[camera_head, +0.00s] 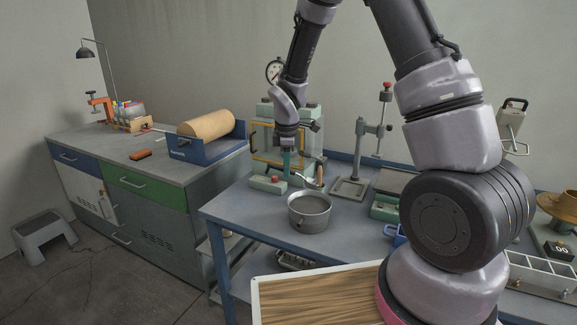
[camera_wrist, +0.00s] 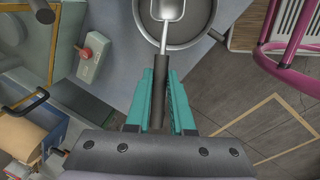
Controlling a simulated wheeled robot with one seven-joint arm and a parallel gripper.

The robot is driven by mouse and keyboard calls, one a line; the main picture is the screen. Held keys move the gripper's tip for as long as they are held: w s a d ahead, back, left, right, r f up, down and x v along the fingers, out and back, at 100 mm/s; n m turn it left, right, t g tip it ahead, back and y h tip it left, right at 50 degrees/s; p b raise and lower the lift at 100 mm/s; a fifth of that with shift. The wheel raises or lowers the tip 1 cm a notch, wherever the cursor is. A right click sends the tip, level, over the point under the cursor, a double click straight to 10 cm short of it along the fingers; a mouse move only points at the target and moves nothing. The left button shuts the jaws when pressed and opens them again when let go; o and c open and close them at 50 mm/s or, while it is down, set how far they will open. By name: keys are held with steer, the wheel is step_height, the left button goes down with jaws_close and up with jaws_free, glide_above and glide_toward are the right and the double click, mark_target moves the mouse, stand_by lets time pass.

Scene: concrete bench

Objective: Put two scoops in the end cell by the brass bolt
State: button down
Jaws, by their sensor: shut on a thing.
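My gripper (camera_head: 287,165) has teal fingers and is shut on the dark handle of a metal scoop. In the wrist view the fingers (camera_wrist: 161,78) close around the handle, and the scoop (camera_wrist: 166,10) points away from them over the round grey pot (camera_wrist: 210,35). In the head view the pot (camera_head: 310,221) stands on the blue bench, right of and below the gripper. The scoop's contents cannot be told. A tray with a row of cells (camera_head: 540,285) is at the far right, partly cut off by the frame.
My arm hides part of the bench's right side. A green box (camera_head: 268,184) with a red button sits left of the pot. A stand with a red knob (camera_head: 360,150) is behind. A display box (camera_head: 559,250) is behind the tray. A wood-topped surface (camera_head: 310,298) lies in front.

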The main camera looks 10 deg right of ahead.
mark_target(296, 172)
steer(key=shift+d+f+y, duration=0.6)
steer(key=shift+d+y, duration=0.15)
steer(key=shift+y, duration=0.25)
steer(key=shift+d+f+y, duration=0.55)
steer(key=shift+d+y, duration=0.2)
steer(key=shift+y, duration=0.55)
steer(key=shift+d+f, duration=0.1)
steer(key=shift+f, duration=2.7)
steer(key=shift+d, duration=0.1)
